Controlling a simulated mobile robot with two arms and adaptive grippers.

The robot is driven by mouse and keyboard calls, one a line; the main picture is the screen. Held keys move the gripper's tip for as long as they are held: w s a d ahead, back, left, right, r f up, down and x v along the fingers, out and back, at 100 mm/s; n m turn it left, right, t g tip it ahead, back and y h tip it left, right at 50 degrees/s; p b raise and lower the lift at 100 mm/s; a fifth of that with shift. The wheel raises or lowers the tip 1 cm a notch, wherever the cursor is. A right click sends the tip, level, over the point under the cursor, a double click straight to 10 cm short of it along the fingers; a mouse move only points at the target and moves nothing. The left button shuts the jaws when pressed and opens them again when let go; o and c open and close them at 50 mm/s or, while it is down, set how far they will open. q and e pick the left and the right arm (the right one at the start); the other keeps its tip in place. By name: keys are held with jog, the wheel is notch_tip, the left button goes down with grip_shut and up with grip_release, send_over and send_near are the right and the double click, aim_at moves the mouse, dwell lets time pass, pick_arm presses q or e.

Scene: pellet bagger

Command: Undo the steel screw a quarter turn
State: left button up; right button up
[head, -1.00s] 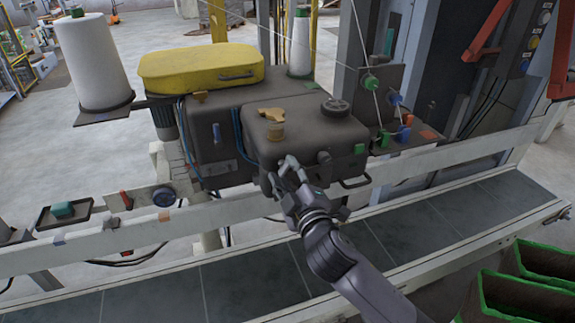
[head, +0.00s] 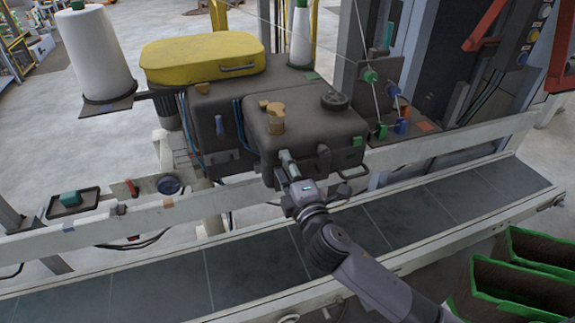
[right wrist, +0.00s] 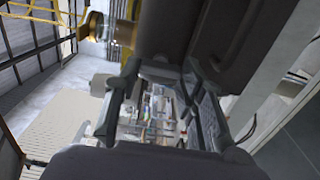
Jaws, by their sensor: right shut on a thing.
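The dark grey machine head (head: 308,128) stands behind the conveyor, with a brass wing knob (head: 275,118) on top. My right gripper (head: 286,161) is at the front face of this head, below the brass knob, and is shut there on the steel screw. The screw is hidden by the fingers, so its turn angle cannot be seen. In the right wrist view the two dark fingers (right wrist: 165,100) point at the dark housing (right wrist: 200,30), and the brass knob (right wrist: 110,30) shows at upper left. My left gripper is not in view.
A black knob (head: 324,155) and a handle (head: 352,172) sit right of my gripper. A yellow cover (head: 200,58) and white thread cone (head: 97,50) stand at left. A pale rail (head: 150,215) and the conveyor (head: 250,265) run in front.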

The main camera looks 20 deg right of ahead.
dwell(0.4)
jog(key=o, duration=1.1)
jog(key=shift+o, duration=0.2)
jog(key=s, duration=1.2)
jog(key=shift+d, duration=0.2)
jog(key=shift+f, duration=0.15)
